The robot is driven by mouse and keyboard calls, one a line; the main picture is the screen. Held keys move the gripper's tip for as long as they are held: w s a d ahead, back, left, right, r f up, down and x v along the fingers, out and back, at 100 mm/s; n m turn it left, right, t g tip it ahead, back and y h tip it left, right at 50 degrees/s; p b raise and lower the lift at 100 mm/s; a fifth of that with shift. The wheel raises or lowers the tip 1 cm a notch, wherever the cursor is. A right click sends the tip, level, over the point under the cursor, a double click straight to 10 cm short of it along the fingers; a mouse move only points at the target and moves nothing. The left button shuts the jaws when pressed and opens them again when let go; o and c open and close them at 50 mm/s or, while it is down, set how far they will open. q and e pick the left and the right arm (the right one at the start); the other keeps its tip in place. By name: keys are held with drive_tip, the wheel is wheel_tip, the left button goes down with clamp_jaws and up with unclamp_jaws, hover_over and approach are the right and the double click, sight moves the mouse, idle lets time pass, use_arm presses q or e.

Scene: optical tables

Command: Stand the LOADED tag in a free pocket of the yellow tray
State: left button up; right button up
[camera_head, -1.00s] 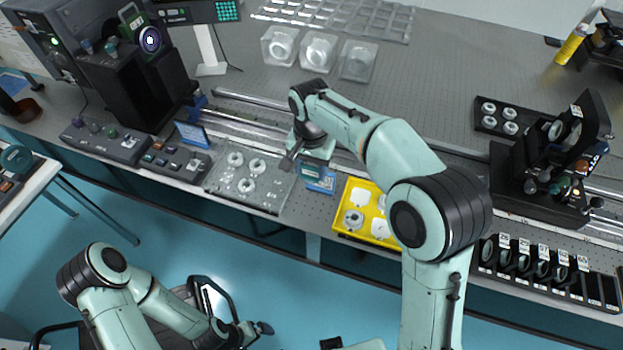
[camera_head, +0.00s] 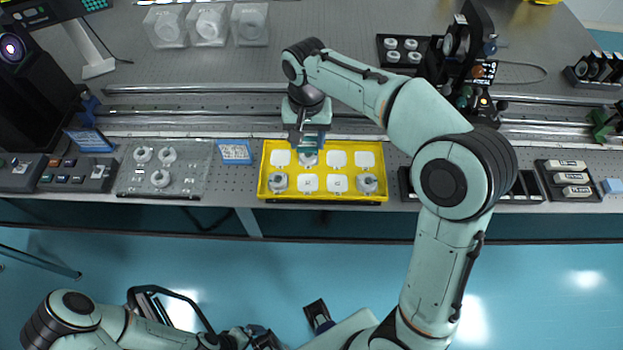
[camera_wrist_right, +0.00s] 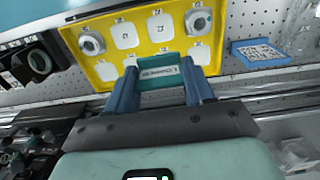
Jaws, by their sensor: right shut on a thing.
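The yellow tray (camera_head: 383,172) lies on the table with two rows of white-marked pockets. It also shows in the right wrist view (camera_wrist_right: 70,38). Grey round mounts stand in the two end pockets of its near row, left (camera_head: 278,183) and right (camera_head: 367,183). My right gripper (camera_head: 308,146) is shut on the teal LOADED tag (camera_wrist_right: 160,73), its white label facing the wrist camera. The tag is over the far row, second pocket from the left in the head view; that pocket is partly hidden and contact is unclear. My left gripper (camera_head: 250,338) is low at the bottom, its jaws unclear.
A blue card (camera_head: 235,152) and a clear plate with white rings (camera_head: 133,178) lie left of the tray. Metal rails (camera_head: 200,89) run behind it. A black rack (camera_head: 525,188) stands to the right. The table's front edge is close.

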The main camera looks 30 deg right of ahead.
sight(307, 146)
use_arm(q)
drive_tip(key=shift+s+f+b, duration=0.25)
drive_tip(key=shift+f+b, duration=0.2)
drive_tip(key=shift+f, duration=0.15)
drive_tip(key=shift+s+f+b, duration=0.2)
drive_tip(key=shift+f+b, duration=0.2)
drive_tip(key=shift+f, duration=0.15)
use_arm(e)
wheel_tip(307, 146, down, 16)
drive_tip(key=shift+f, duration=0.15)
drive_tip(key=shift+f, duration=0.1)
use_arm(q)
drive_tip(key=shift+f, duration=0.1)
use_arm(e)
drive_tip(key=o, duration=1)
drive_tip(key=shift+r, duration=0.2)
use_arm(q)
drive_tip(key=shift+w+r+p, duration=0.3)
drive_tip(key=shift+r+p, duration=0.4)
drive_tip(key=shift+r, duration=0.2)
use_arm(e)
wheel_tip(307, 146, up, 12)
drive_tip(key=shift+f, duration=0.1)
